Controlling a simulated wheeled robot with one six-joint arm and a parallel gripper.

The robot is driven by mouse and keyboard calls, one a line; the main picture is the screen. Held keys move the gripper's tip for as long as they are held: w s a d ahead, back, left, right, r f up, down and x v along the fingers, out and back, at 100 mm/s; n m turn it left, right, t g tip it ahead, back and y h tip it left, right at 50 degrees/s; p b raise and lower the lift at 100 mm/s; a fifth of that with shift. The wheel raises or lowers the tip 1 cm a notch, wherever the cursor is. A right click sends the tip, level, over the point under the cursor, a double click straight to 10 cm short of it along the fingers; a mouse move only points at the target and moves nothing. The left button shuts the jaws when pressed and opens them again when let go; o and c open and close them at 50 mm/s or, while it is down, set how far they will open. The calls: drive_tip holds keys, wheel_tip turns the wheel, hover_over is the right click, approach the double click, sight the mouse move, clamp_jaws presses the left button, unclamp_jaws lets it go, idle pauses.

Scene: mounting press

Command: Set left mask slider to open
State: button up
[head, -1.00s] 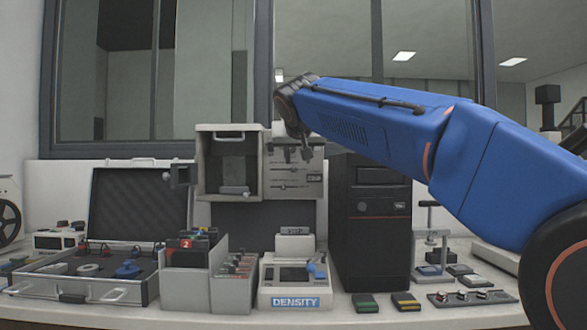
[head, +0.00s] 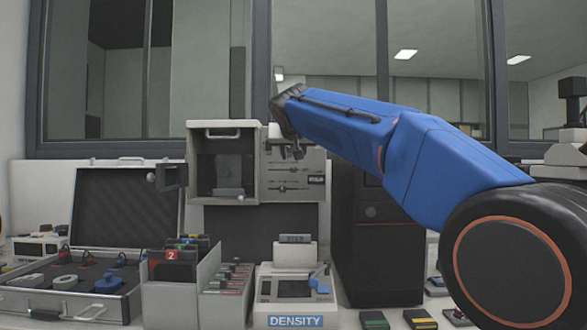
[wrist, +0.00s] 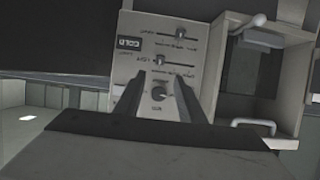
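The pale control panel (head: 312,192) stands to the right of the open box of the press. It carries two horizontal slider tracks with small knobs, an upper slider (head: 292,170) and a lower slider (head: 290,186). In the wrist view the panel appears inverted, with one slider (wrist: 178,37) farther from my gripper and another slider (wrist: 160,60) nearer. The labels are too small to tell which is the left mask slider. My gripper (head: 286,152) is in front of the panel's upper part. Its fingers (wrist: 161,84) are apart and empty, with a round dial (wrist: 159,93) seen between them.
The open box (head: 198,175) with its handle is just left of the panel. A black tower (head: 385,240) stands to the right. Below are a density device (head: 294,321), a card holder (head: 170,300) and an open case (head: 125,210). The bench is crowded.

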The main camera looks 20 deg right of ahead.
sight(293, 168)
drive_tip(key=x, duration=1.1)
drive_tip(key=shift+w+d+f, duration=0.1)
drive_tip(key=shift+w, duration=0.15)
clamp_jaws()
